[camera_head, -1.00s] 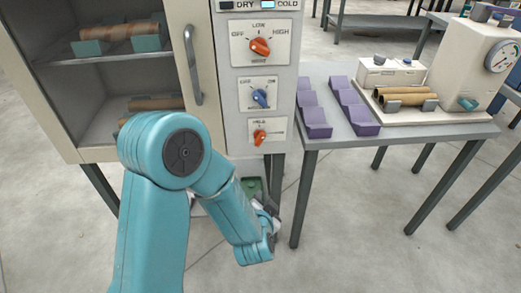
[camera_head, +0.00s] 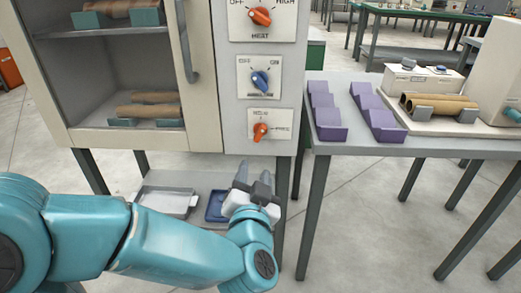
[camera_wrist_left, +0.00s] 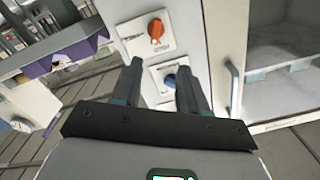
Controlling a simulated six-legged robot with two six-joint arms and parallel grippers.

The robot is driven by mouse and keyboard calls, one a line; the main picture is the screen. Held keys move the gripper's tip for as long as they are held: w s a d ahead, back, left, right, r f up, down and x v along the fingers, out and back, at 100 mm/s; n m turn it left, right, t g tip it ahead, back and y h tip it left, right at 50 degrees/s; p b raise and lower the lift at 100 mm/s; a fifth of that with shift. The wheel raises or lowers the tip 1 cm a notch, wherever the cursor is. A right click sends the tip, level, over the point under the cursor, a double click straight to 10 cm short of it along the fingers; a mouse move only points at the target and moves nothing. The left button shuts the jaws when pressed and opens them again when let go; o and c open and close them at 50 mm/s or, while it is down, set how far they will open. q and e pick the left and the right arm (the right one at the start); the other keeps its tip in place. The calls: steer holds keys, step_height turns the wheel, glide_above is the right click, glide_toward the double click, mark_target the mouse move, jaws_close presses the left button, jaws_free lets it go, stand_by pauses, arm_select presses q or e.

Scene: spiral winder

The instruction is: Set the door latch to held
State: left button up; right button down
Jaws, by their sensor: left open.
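The door latch is the lowest orange knob (camera_head: 261,132) on the cabinet's control panel, on a white plate with a label above it and one to its right. I cannot tell surely which label the knob points to. In the left wrist view, seen turned over, the orange knob (camera_wrist_left: 156,28) is at the top. My left gripper (camera_head: 253,176) is open and empty, below the latch plate and apart from it, fingers pointing up. In the left wrist view its fingers (camera_wrist_left: 160,65) stand apart, with the blue knob (camera_wrist_left: 170,82) seen between them. My right gripper is not in view.
Above the latch are a blue knob (camera_head: 260,83) and the orange heat knob (camera_head: 261,16). The cabinet door handle (camera_head: 187,45) is left of the panel. Purple racks (camera_head: 386,122) stand on the right table. A grey tray (camera_head: 168,201) and a blue tray (camera_head: 216,206) lie below.

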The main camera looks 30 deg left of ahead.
arm_select(q)
steer(key=p, duration=0.9)
glide_toward(260, 136)
steer(key=x, duration=0.8)
steer(key=shift+w+a+r, duration=0.1)
steer(key=shift+w+a, duration=0.3)
steer(key=shift+w, duration=0.2)
jaws_close()
steer(key=shift+b, duration=0.35)
